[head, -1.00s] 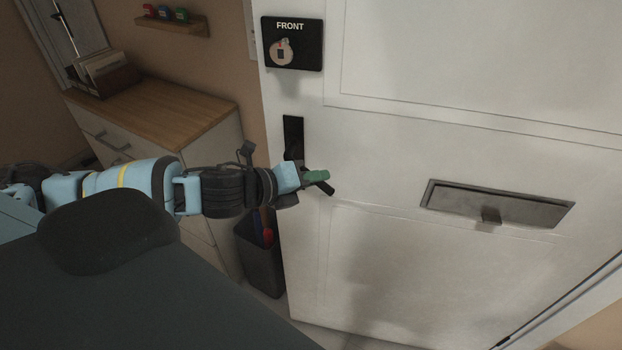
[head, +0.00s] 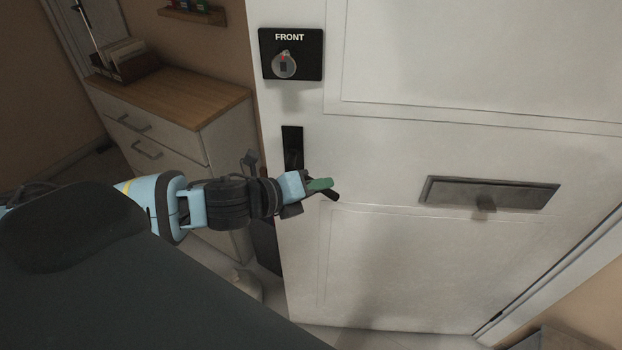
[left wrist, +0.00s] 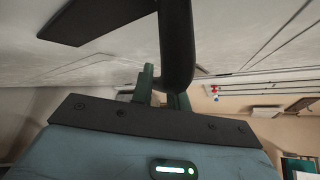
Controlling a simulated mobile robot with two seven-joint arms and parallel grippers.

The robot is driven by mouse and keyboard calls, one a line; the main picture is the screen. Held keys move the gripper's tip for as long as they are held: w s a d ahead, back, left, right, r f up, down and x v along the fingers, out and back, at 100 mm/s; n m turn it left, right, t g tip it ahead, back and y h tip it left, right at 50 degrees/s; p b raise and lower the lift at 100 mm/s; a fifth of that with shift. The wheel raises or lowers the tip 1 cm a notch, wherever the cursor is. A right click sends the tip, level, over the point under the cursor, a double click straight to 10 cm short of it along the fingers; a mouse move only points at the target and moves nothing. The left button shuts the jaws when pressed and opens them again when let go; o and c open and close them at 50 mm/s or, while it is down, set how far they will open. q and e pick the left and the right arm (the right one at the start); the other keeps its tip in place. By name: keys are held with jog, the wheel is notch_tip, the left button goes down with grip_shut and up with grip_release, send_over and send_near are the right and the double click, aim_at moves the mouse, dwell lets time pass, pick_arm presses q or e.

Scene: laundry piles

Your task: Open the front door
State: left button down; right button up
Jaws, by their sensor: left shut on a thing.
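The white front door (head: 400,75) fills the right half of the head view. A black plate marked FRONT (head: 311,65) with a round silver lock knob (head: 284,64) is near its left edge. Below it is the black door handle (head: 292,148), whose dark lever tip shows past my gripper. My left gripper (head: 319,184) is shut on the handle lever, its green fingers around it. In the left wrist view the black handle (left wrist: 176,45) curves down between the green fingers (left wrist: 160,92). My right gripper is not in view.
A grey letter plate (head: 490,194) is on the door. A white dresser with a wooden top (head: 185,98) stands left of the door, holding a dark file box (head: 128,66). A wall shelf (head: 192,16) is above. A dark bin (head: 264,244) is partly hidden by the door edge.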

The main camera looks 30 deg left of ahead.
pick_arm(q)
jog(key=shift+w+a, duration=0.35)
jog(key=c, duration=1.4)
grip_release()
jog(key=shift+s, duration=0.15)
jog(key=shift+o, duration=0.2)
jog(key=shift+s, duration=0.15)
jog(key=v, duration=0.7)
jog(key=shift+s+r, duration=0.2)
jog(key=shift+a, duration=0.1)
jog(key=shift+c, duration=0.4)
